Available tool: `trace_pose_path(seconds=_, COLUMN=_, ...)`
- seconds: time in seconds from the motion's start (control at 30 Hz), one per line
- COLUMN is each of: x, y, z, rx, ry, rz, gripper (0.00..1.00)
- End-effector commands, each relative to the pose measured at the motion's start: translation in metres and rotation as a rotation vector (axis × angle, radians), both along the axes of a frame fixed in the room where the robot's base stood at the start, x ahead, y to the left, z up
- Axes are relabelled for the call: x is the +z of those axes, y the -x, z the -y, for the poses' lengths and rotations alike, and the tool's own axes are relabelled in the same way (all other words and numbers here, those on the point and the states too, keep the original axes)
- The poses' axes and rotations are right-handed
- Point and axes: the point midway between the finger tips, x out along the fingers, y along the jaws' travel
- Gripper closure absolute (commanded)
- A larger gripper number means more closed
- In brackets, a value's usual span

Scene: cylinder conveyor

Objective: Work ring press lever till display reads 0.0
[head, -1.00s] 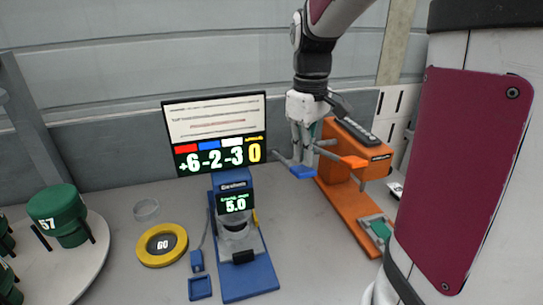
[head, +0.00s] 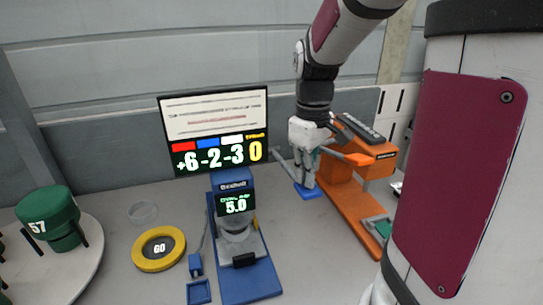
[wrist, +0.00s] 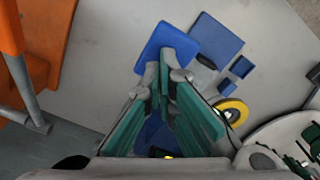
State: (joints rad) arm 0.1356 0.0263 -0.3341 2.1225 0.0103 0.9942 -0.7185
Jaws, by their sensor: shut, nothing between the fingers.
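The orange ring press (head: 350,215) stands at the right, with lever arms towards its front. A blue paddle (head: 309,191) on one lever is low, right under my gripper (head: 304,183). The wrist view shows the blue paddle (wrist: 165,42) at my fingertips (wrist: 165,72); they appear to touch it. My gripper is shut and empty. The small display (head: 236,204) on the blue device (head: 249,284) reads 5.0. The big screen (head: 214,130) shows +6, -2, -3 and 0 under red, blue, white and yellow labels.
A yellow ring-shaped GO button (head: 178,241) lies left of the blue device. A clear ring (head: 143,212) lies behind it. A round white table (head: 77,274) at the left carries green cylinders, one marked 57 (head: 38,227). Bare table separates the blue device and the orange press.

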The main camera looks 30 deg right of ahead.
Motion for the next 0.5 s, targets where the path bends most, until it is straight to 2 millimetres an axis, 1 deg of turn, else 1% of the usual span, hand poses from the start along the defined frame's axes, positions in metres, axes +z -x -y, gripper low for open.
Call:
trace_pose_path(seconds=0.03, x=-0.005, y=0.000, z=0.000, rx=0.000, ry=-0.001, rz=-0.001, gripper=1.00)
trace_pose_path(seconds=0.5, x=-0.034, y=-0.001, z=0.000, rx=0.000, ry=0.000, rz=0.000, gripper=1.00)
